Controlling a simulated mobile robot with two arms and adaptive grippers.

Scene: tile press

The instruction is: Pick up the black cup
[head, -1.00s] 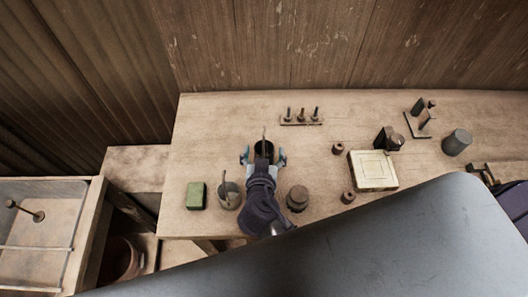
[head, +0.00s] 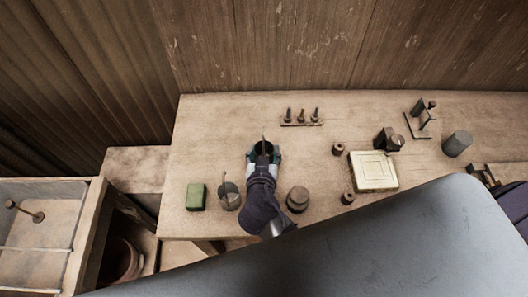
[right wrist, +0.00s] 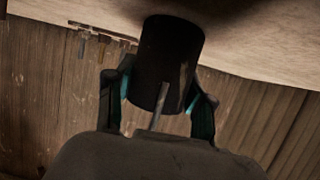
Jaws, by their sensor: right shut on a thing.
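The black cup (head: 263,148) stands on the wooden table, near its left part, with its dark opening facing up. My right gripper (head: 264,157) is shut on it, with one finger on each side. In the right wrist view the black cup (right wrist: 168,62) fills the space between the fingers of my right gripper (right wrist: 160,100), against the tabletop. I cannot tell whether it is lifted at all. A thin grey piece shows at the cup in both views; I cannot tell what it belongs to. My left gripper is not in view.
A grey cup with a stick (head: 229,198) and a green block (head: 196,196) stand to the left. A round dark weight (head: 297,199) is close on the right. A rack of pegs (head: 301,119) stands behind, and a square pale tile (head: 373,170) lies further right.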

